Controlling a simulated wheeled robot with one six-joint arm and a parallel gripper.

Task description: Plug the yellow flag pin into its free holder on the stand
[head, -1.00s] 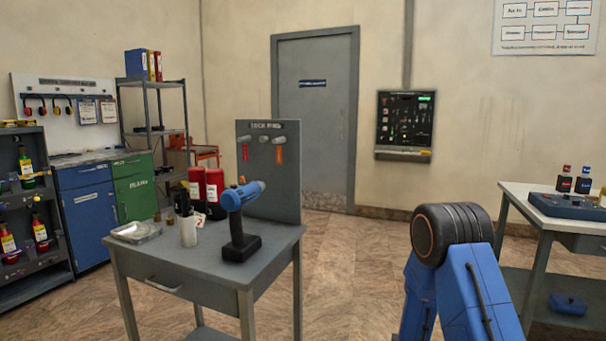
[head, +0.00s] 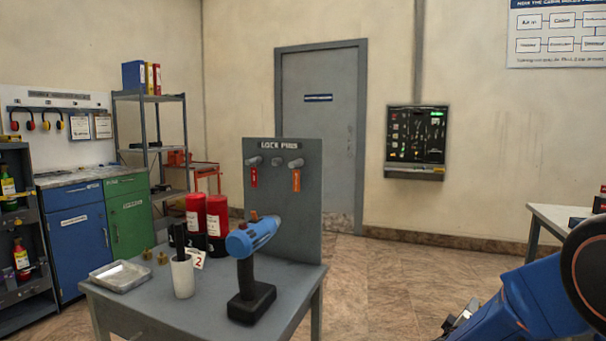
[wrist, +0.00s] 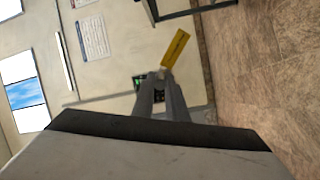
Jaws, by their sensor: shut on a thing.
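The yellow flag pin (wrist: 175,48) shows in the wrist view, its flat flag sticking out past my fingertips. My gripper (wrist: 162,76) is shut on its pin end, which the fingers hide. The grey stand (head: 283,215), an upright board marked "LOCK PINS", stands at the back of the table in the head view. A red flag (head: 254,178) hangs at its left holder and an orange flag (head: 296,181) at its right one. The middle holder (head: 278,161) has no flag. The gripper and pin are well apart from the stand.
A blue drill (head: 250,270) stands upright on the grey table (head: 205,323) in front of the stand. A white cup (head: 183,276), a metal tray (head: 121,277) and red cylinders (head: 217,220) are left of it. Floor right of the table is clear.

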